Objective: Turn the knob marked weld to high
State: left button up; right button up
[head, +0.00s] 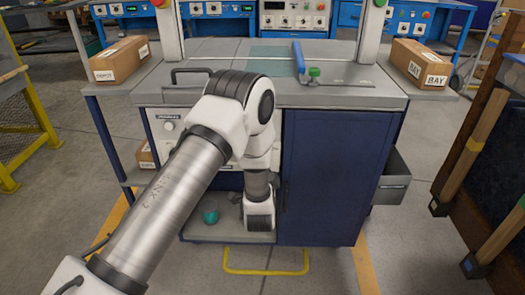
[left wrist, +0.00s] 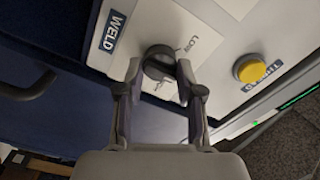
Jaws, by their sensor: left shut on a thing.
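In the left wrist view, a dark round knob (left wrist: 158,60) sits on a pale panel (left wrist: 208,33) beside a label reading WELD (left wrist: 114,31). Small scale marks are printed around the knob; one seems to read LOW, the other is too small to read. My left gripper (left wrist: 159,70) is shut on the knob, one finger on each side. The knob's pointer direction is unclear. In the head view my left arm reaches down in front of the cabinet, and its gripper and the knob are hidden. My right gripper is in neither view.
A yellow button (left wrist: 249,69) with its own label sits right of the knob. In the head view, the bench top (head: 345,98) holds a blue-handled tool (head: 299,58). Cardboard boxes (head: 120,60) stand at both sides. A blue cabinet door (head: 335,175) is right of my arm.

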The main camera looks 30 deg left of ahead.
pick_arm(q)
jog(key=shift+f+m+p, duration=0.15)
jog(key=shift+m+p, duration=4.55)
jog(key=shift+m, duration=1.6)
jog(key=o, duration=1.1)
jog(key=shift+o, duration=0.2)
